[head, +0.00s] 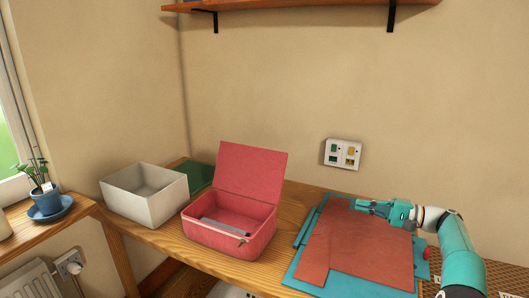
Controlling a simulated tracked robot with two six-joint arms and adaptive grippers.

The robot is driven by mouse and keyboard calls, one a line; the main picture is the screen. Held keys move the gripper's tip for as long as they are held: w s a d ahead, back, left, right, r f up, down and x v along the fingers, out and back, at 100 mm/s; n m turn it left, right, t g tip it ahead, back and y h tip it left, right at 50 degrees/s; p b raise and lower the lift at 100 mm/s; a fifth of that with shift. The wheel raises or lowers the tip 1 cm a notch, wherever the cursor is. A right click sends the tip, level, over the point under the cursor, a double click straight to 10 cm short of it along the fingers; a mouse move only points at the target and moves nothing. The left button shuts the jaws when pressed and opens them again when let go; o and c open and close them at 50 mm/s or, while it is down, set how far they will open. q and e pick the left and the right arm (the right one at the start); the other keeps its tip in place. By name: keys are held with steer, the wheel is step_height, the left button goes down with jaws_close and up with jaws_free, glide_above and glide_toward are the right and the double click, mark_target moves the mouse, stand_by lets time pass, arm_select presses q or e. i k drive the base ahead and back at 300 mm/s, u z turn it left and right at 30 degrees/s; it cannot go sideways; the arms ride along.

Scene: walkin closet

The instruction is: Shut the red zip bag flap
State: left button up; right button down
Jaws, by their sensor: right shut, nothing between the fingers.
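The red zip bag (226,241) stands on the wooden desk, left of the middle of the head view. Its flap (251,167) is up and leans a little back, so the bag is open. A grey strip-like object (224,226) lies inside. A small zip pull shows at the front right of the rim. My right gripper (362,205) is shut and empty, above the reddish sheets to the right of the bag, apart from it. My left gripper is not in view.
A white open box (144,203) stands close left of the bag, with a dark green flat item (199,176) behind. Reddish sheets (370,252) on teal ones (300,275) cover the desk at right. A plant pot (46,199) stands far left. A shelf (300,5) hangs above.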

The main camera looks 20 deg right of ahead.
mark_target(255, 173)
steer(key=i, duration=1.25)
